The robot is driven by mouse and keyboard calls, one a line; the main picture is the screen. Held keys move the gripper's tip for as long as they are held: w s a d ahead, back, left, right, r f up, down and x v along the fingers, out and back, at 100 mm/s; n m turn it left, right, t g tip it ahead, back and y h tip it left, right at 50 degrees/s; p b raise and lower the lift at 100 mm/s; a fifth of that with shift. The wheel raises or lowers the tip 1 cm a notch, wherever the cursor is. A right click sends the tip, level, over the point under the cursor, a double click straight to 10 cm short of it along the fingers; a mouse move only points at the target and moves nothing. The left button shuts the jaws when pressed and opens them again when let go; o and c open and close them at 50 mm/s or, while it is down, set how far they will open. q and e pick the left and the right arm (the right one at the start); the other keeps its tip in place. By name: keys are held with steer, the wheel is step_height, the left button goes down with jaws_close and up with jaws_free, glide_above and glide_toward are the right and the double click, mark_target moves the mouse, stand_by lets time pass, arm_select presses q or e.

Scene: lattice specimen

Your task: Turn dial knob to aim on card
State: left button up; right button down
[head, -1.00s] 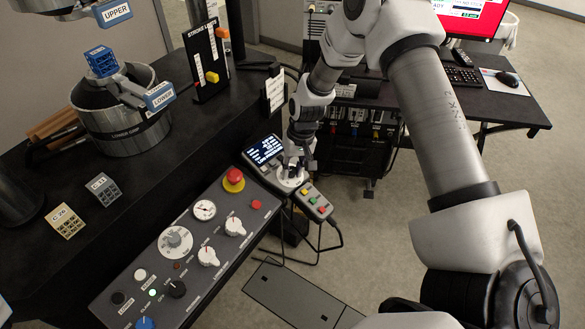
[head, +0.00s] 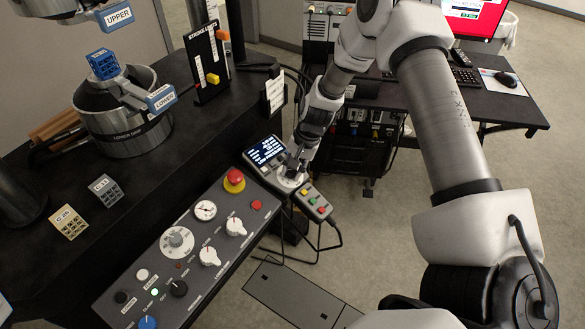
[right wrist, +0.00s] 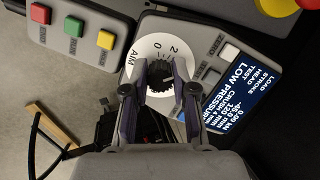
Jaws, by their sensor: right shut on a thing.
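The dial is a white disc (head: 288,182) on the handheld control box at the right end of the console. In the right wrist view, its face (right wrist: 143,57) carries the marks AIM, 0 and 2. The black ribbed dial knob (right wrist: 160,74) sits at its centre. My right gripper (head: 293,170) reaches down to the dial from above. In the right wrist view, its fingers (right wrist: 160,88) are shut on the knob, one on each side. A white card (head: 275,90) stands at the bench edge; its writing is too small to read. My left gripper is out of view.
The box has a lit screen (head: 266,150) and a keypad (head: 312,202) with coloured buttons. The console (head: 190,235) with a red stop button (head: 234,180) lies close on the left. A desk (head: 500,105) stands back right.

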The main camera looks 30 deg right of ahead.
steer(key=m, duration=0.3)
steer(key=shift+f+m+t, duration=0.1)
steer(key=shift+m+t, duration=0.2)
steer(key=shift+m, duration=0.1)
steer(key=m+b, duration=0.1)
steer(key=m, duration=0.1)
steer(key=shift+m, duration=0.3)
steer(key=m+t+b, duration=0.1)
steer(key=m+b, duration=0.1)
steer(key=m, duration=0.1)
steer(key=shift+s+f+m, duration=0.1)
steer(key=shift+f+m, duration=0.05)
steer(key=shift+m, duration=0.15)
steer(key=shift+m+t+b, duration=0.4)
steer(key=shift+m+b, duration=0.3)
steer(key=shift+m, duration=0.7)
steer(key=shift+s, duration=0.1)
steer(key=c, duration=0.9)
jaws_free()
steer(key=shift+d, duration=0.1)
steer(key=shift+c, duration=0.2)
